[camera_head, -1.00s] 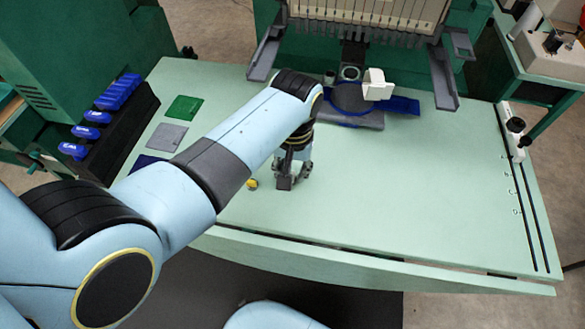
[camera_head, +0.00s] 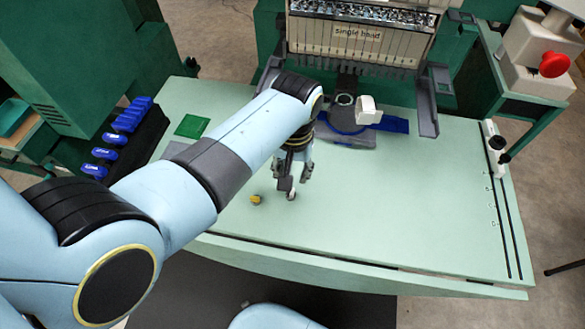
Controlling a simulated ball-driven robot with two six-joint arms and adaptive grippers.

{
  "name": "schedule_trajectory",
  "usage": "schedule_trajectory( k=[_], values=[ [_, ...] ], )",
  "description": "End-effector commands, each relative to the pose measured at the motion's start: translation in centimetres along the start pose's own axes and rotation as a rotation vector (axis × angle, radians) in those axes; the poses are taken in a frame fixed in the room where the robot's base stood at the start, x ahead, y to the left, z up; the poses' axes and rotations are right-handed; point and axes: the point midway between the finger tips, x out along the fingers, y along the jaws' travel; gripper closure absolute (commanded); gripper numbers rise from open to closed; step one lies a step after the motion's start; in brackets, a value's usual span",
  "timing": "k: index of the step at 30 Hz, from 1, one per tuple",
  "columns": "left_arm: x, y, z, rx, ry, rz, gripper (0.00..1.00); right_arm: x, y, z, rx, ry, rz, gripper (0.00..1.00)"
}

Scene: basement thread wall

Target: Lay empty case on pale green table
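The pale green table (camera_head: 400,220) fills the middle of the head view. My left gripper (camera_head: 292,183) points down over its left-centre part, fingers apart. A small silver-grey piece, which looks like the case (camera_head: 291,196), shows at the lower end of the near finger, on or just above the tabletop. It is partly hidden, and I cannot tell whether the finger touches it. A small yellow bobbin-like piece (camera_head: 256,199) lies on the table to the left of the gripper. My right gripper is not in view.
A sewing machine head (camera_head: 355,40) stands at the back, with a blue and grey hoop area (camera_head: 350,130) below it. A green square (camera_head: 191,126) and a black rack with blue pieces (camera_head: 115,139) are at left. The table's right and front are clear.

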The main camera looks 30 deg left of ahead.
Motion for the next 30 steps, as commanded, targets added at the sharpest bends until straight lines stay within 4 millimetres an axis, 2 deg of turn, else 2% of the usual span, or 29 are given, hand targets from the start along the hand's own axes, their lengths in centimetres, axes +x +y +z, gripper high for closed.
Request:
schedule_trajectory(
  k=[1,3,9,30],
  values=[
    [-1.7,0.0,0.0,0.000,0.000,0.000,0.68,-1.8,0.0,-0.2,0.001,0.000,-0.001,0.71],
    [-2.8,0.0,0.0,0.000,0.000,0.000,0.68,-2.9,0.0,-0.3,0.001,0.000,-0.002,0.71],
    [-4.7,0.0,0.0,0.000,0.000,0.000,0.68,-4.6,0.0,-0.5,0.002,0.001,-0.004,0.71],
    [-4.7,0.0,0.0,0.000,-0.001,0.000,0.68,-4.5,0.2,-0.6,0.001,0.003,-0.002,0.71]
  ],
)
